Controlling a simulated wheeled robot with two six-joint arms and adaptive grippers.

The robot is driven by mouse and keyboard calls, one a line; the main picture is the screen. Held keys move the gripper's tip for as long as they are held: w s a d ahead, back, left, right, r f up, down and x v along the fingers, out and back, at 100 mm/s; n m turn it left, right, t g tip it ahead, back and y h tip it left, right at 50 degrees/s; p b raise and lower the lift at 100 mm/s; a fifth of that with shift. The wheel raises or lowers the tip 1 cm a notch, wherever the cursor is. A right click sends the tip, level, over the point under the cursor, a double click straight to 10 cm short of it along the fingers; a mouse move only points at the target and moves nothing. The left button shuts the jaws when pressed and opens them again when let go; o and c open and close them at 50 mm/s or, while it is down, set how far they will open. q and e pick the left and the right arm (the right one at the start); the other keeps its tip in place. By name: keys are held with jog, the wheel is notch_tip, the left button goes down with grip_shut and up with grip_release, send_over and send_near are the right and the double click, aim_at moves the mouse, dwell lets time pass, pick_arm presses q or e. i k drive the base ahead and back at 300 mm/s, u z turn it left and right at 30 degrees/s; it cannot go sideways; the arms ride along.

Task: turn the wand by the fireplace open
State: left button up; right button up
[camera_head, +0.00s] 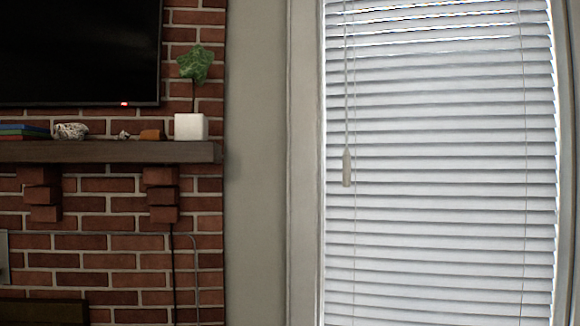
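The wand (347,167) hangs at the left side of the window blind, with a pale, thicker handle at the lower end of a thin cord or rod. It hangs straight down in front of the slats. The white blind (440,190) covers the window, and its slats look mostly closed, with brighter gaps near the top. The brick fireplace wall (110,185) stands to the left of the window. Neither of my grippers shows in the head view.
A dark wooden mantel (110,152) juts from the bricks, holding a white pot (191,127) with a green plant, several small objects and books (24,131). A black screen (75,50) hangs above. Bare wall (256,170) lies between bricks and window frame (304,170).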

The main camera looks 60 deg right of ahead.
aim_at(346, 156)
jog(key=z, duration=0.3)
jog(key=i, duration=1.1)
jog(key=z, duration=0.7)
